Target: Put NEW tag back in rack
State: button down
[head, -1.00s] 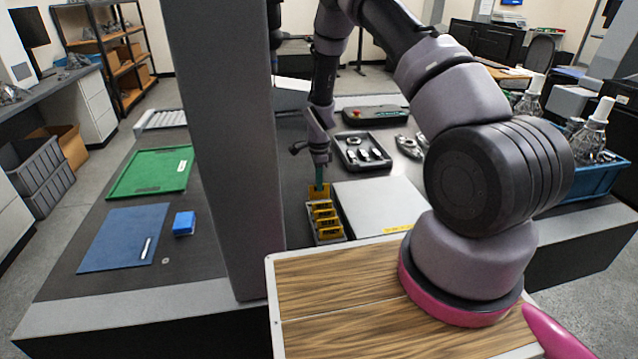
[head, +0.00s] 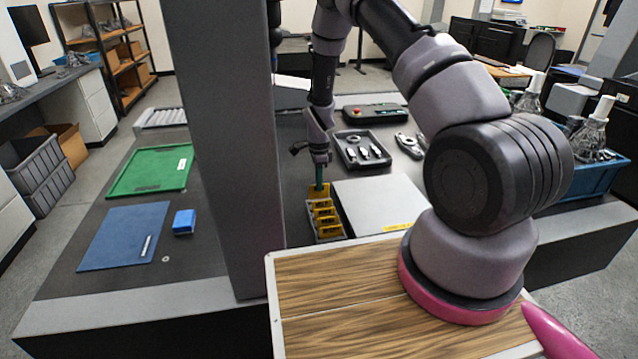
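The rack (head: 330,238) is a narrow grey holder on the dark table, with several yellow tags (head: 327,221) standing in a row in it. My gripper (head: 319,186) points down at the rack's far end. A yellow tag (head: 318,192) is at its fingertips, at or just above the far end of the rack. The fingers appear closed around this tag, though they are small in view. I cannot read which tag says NEW, nor tell whether the tag at the fingertips is seated in a slot.
A grey flat plate (head: 378,205) lies right of the rack. A black tray with parts (head: 345,159) is behind it. A grey column (head: 225,150) stands left of the rack. A blue mat (head: 115,240), blue block (head: 184,222) and green tray (head: 135,177) lie farther left.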

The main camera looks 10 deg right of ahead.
jog(key=shift+f, duration=0.65)
dwell(0.5)
jog(key=shift+f, duration=0.35)
jog(key=shift+f, duration=0.35)
dwell(0.3)
jog(key=shift+f, duration=0.25)
jog(key=c, duration=0.7)
grip_release()
jog(key=shift+r, duration=0.1)
jog(key=shift+r, duration=3.45)
